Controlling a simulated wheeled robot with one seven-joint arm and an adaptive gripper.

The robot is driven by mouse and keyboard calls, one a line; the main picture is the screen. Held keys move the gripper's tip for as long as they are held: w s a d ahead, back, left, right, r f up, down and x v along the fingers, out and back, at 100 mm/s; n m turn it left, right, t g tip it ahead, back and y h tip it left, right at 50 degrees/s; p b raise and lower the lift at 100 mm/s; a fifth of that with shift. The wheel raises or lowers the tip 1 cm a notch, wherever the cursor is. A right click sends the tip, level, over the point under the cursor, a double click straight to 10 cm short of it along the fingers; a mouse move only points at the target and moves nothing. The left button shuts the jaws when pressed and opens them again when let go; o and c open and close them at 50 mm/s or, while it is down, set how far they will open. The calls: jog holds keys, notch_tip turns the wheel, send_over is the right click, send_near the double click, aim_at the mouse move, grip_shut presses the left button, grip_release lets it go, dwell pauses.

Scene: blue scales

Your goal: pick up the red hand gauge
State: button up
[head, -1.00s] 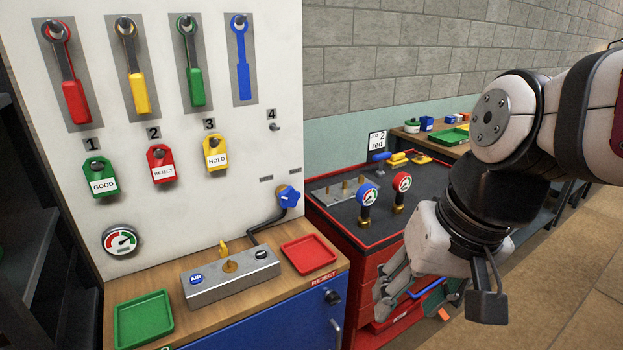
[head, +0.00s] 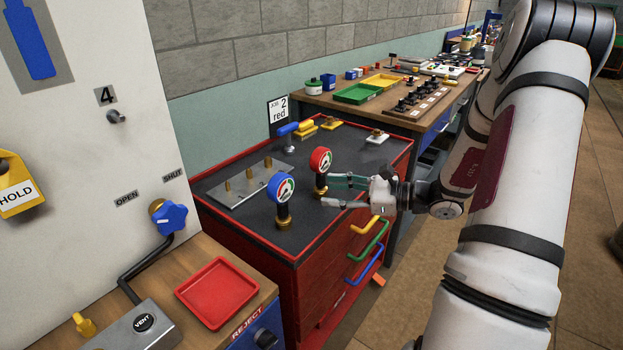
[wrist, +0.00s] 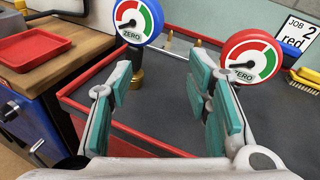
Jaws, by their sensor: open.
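The red hand gauge (head: 321,162) stands upright on its brass stem on the dark top of the red tool cabinet (head: 349,226). In the wrist view the red gauge (wrist: 250,58) is at the upper right, beyond the right finger. The blue hand gauge (head: 281,188) stands in front and to the left of it; in the wrist view the blue gauge (wrist: 137,22) is at the upper left. My gripper (head: 338,191) is open and level, close on the right of the red gauge. In the wrist view nothing shows between its fingers (wrist: 162,84).
A metal plate with brass posts (head: 240,183) lies left of the gauges. A job card reading 2 red (head: 279,109) stands behind. A blue-handled tool (head: 288,130) and yellow-topped pieces (head: 331,121) lie at the back. A red tray (head: 216,293) is at lower left.

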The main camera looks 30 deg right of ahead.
aim_at(325, 180)
jog(key=d+f+m+t+h, duration=0.4)
jog(key=d+f+m, duration=0.15)
jog(key=d, duration=0.35)
jog(key=shift+m, duration=0.25)
jog(key=x, duration=0.6)
jog(key=b+x, duration=0.1)
jog(key=x, duration=0.6)
jog(key=shift+w+d+r, duration=0.1)
jog(key=shift+w+r, duration=0.1)
grip_shut()
